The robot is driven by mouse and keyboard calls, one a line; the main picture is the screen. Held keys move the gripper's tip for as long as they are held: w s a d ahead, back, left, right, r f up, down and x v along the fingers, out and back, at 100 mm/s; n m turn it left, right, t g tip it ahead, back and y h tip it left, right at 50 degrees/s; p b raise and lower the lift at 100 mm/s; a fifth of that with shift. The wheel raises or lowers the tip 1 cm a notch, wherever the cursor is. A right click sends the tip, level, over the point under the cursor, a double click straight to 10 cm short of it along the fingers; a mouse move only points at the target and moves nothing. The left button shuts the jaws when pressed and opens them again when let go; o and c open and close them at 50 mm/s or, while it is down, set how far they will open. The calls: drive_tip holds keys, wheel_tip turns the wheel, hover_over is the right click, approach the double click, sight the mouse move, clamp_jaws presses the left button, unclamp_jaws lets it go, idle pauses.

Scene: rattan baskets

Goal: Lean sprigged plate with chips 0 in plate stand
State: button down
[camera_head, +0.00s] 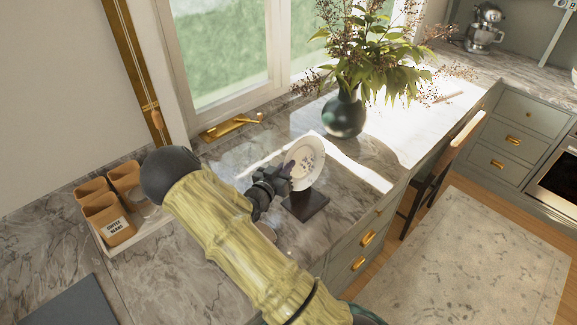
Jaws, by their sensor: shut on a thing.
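The sprigged plate (307,164) is white with a small dark sprig pattern on its face. It stands nearly upright on edge. My gripper (286,174) is shut on the plate's left side. The dark plate stand (306,205) is on the marble counter directly below the plate. The plate's lower edge is at or just above the stand; I cannot tell whether they touch. The fingertips are small and partly hidden against the plate's rim. Chips on the plate cannot be made out at this size.
A dark round vase (345,115) with leafy branches stands behind the plate. Tan canisters (109,220) sit on a tray at the left. A brass faucet (232,126) is by the window. The counter's front edge runs close to the stand's right. A chair (452,152) stands beyond.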

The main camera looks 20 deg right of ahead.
wheel_tip(320, 180, down, 8)
drive_tip(key=b, duration=0.6)
drive_tip(key=shift+b, duration=0.35)
drive_tip(key=shift+w, duration=0.1)
idle(0.4)
drive_tip(key=c, duration=1.5)
unclamp_jaws()
drive_tip(key=shift+f, duration=0.1)
drive_tip(key=shift+a, duration=0.15)
